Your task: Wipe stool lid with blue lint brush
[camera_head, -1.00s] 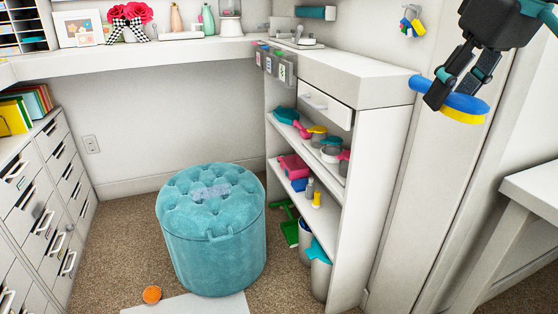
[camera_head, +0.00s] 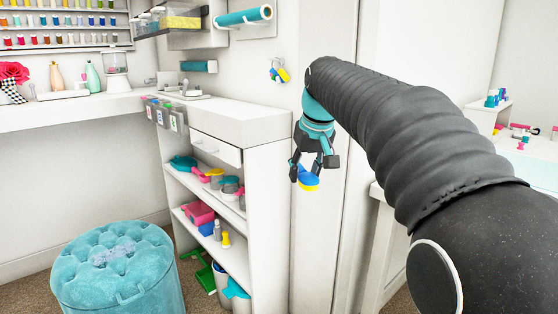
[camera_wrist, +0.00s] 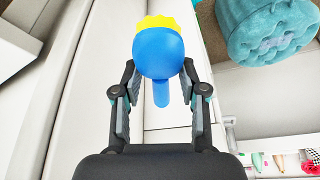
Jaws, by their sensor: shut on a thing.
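The blue lint brush (camera_head: 309,182) hangs in my gripper (camera_head: 306,174), beside the white shelf unit in the head view. In the wrist view the brush has a round blue head (camera_wrist: 158,52), yellow bristles (camera_wrist: 156,22) and a blue handle pointing back between my fingers. My gripper (camera_wrist: 159,78) is shut on it. The teal tufted stool (camera_head: 120,285) stands at the lower left, and its lid (camera_head: 85,262) carries a greyish patch (camera_head: 112,252). The stool also shows at the top right of the wrist view (camera_wrist: 258,22). The brush is well apart from the lid.
The white shelf unit (camera_head: 270,228) stands between the stool and my gripper, with cups and cleaning things on its shelves. A counter (camera_head: 85,110) runs behind the stool. A white table (camera_head: 535,170) is at the right. The space above the lid is clear.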

